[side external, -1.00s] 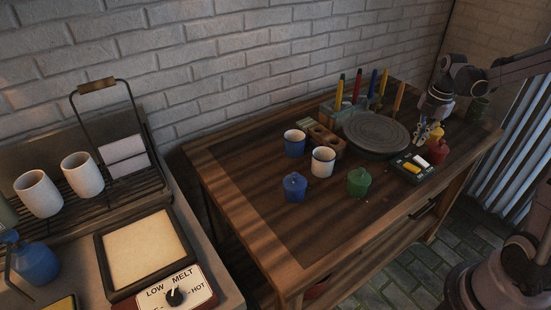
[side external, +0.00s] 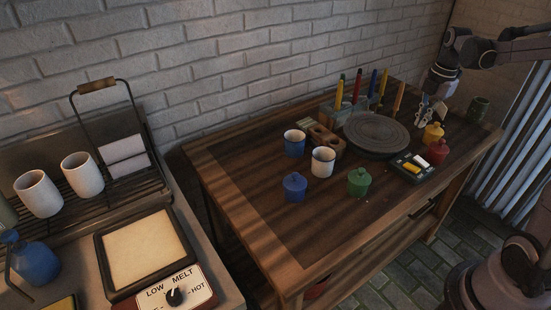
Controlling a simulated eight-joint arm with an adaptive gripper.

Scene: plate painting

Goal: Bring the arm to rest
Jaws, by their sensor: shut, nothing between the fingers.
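My gripper (side external: 425,112) is at the right end of the wooden table (side external: 240,210), pointing down. It is shut and holds nothing. It hangs just right of the dark round turntable (side external: 376,132) and behind the yellow jar (side external: 433,132), above the table. Whether its tips clear the things around it is hard to tell at this size. My arm reaches in from the upper right.
A rack of coloured brushes (side external: 358,100) stands at the back, left of my gripper. Two cups, a blue jar (side external: 295,187) and a green jar (side external: 359,182) stand further left.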

